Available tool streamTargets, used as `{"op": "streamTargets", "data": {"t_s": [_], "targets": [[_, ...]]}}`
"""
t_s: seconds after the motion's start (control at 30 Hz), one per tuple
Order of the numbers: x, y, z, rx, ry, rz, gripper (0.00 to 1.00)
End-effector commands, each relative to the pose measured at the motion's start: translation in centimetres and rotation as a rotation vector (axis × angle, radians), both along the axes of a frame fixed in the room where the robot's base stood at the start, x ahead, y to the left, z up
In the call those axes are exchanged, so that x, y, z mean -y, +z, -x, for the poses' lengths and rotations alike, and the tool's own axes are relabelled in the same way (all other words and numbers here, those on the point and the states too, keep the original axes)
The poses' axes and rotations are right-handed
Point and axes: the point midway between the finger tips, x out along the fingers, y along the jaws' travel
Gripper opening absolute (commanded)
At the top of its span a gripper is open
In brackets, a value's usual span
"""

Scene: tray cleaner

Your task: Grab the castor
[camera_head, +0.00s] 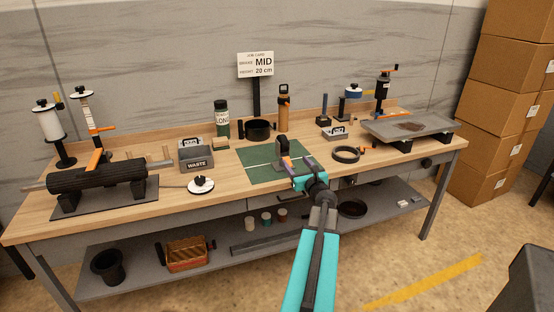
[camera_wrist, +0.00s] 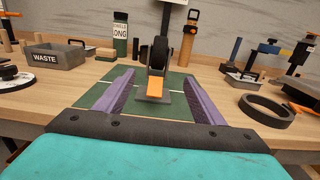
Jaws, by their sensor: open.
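The castor (camera_head: 283,147) stands upright on the green mat (camera_head: 258,171). In the wrist view the castor (camera_wrist: 160,54) shows a black wheel in a dark grey fork, with an orange pedal pointing toward me. My gripper (camera_head: 298,163) is open, with its two purple-lined fingers spread. In the wrist view my gripper (camera_wrist: 158,78) has one finger to each side of the castor's line, and the castor stands between and just beyond the fingertips. I see no contact. The lower back of the castor is hidden.
A grey WASTE bin (camera_head: 195,155) is left of the mat. A black ring (camera_head: 346,154) lies to its right. Behind stand a green bottle (camera_head: 222,120), a black bowl (camera_head: 258,130), an orange bottle (camera_head: 284,108) and a sign (camera_head: 255,65). A grey plate (camera_head: 410,126) stands at right.

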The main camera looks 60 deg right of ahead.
Motion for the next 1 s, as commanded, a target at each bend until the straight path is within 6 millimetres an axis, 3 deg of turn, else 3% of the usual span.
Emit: {"op": "streamTargets", "data": {"t_s": [0.47,1.0], "targets": [[0.1,0.0,-1.1,0.000,0.008,0.000,0.62],[3.1,0.0,-5.5,-0.001,0.011,0.000,0.62]]}}
